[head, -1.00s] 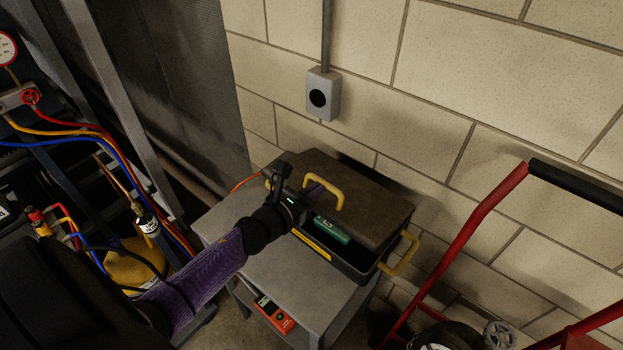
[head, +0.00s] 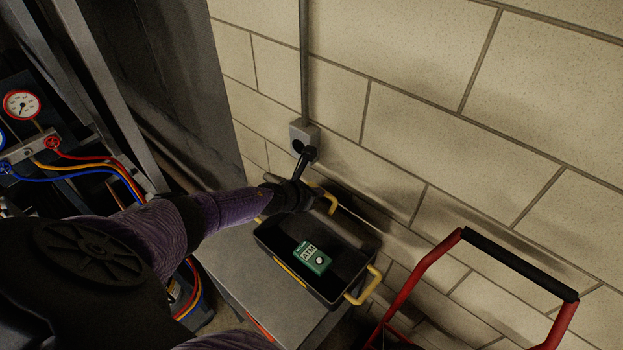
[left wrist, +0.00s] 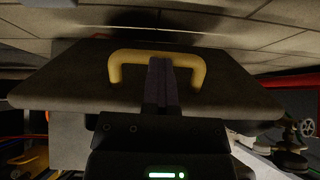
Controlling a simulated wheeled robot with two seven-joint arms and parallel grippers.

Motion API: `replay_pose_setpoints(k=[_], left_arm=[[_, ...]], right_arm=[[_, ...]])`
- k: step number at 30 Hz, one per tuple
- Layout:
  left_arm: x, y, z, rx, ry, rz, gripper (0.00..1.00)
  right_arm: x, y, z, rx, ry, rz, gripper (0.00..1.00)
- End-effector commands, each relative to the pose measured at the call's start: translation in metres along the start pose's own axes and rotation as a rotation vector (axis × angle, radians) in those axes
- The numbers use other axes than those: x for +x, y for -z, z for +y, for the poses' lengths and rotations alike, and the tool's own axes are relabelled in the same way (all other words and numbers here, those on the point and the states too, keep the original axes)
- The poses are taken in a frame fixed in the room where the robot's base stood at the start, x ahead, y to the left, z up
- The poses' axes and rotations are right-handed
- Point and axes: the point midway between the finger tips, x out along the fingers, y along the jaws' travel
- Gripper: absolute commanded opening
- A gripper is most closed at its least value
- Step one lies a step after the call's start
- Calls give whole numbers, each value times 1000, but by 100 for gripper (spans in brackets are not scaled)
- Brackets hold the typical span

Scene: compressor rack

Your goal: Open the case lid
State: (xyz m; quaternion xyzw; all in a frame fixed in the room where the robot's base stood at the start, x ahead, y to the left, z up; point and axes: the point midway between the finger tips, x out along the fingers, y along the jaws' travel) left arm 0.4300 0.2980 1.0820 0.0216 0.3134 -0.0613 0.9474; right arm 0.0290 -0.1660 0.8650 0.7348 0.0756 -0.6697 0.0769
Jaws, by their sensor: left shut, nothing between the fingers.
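The black case (head: 262,240) stands on a grey cabinet with its lid (head: 362,217) swung up and back towards the wall, seen nearly edge-on. The inside is exposed and holds a green device marked ATM (head: 312,257). The lid's yellow handle (head: 326,197) is partly hidden behind my left gripper (head: 312,188). In the left wrist view the lid (left wrist: 80,85) fills the middle, and the shut, empty fingers (left wrist: 162,65) reach across it within the span of the yellow handle (left wrist: 115,65). Whether they touch the lid I cannot tell. My right gripper is out of view.
A grey wall box (head: 301,133) with conduit is just behind my left gripper. A red hand truck (head: 420,285) stands right of the case. Gauges (head: 21,105) and coloured hoses are at left. The cabinet top (head: 237,262) is bare at front left.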

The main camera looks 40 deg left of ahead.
Motion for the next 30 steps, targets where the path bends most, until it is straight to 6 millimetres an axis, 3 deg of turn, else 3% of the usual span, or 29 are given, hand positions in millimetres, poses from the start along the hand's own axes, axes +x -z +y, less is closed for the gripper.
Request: replay_pose_setpoints(k=[5, 15, 30], left_arm=[[17, -22, -2, 2, 6, 0, 0], [56, -54, -1, 2, 4, 1, 0], [75, -72, 0, 0, 3, 1, 0]], right_arm=[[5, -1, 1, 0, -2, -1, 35], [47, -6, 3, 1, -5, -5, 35], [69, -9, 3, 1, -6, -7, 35]])
